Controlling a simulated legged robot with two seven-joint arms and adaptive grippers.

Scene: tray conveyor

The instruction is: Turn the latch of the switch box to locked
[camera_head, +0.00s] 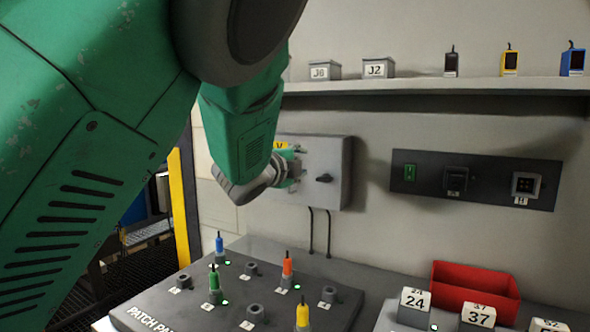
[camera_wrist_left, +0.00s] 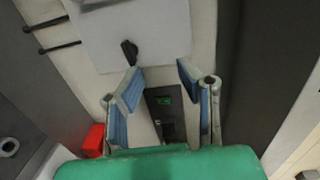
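The switch box (camera_head: 335,160) is a grey box on the back wall, with part of a yellow label at its upper left. Its latch (camera_head: 324,178) is a small black knob on the front face. My left gripper (camera_head: 296,167) is in front of the box, left of the latch in the head view. In the left wrist view, the gripper (camera_wrist_left: 160,76) is open and empty. There the black latch (camera_wrist_left: 129,50) shows on the pale box front (camera_wrist_left: 110,25), just beyond the left fingertip, with no clear contact. My arm hides the box's left part. My right gripper is not in view.
A patch panel (camera_head: 200,290) with coloured plugs lies below the box. Two dark cables (camera_head: 328,230) hang from the box. A dark switch panel (camera_head: 430,172) is on the wall to the right. A shelf (camera_head: 420,87) runs above. A red bin (camera_head: 470,282) stands lower right.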

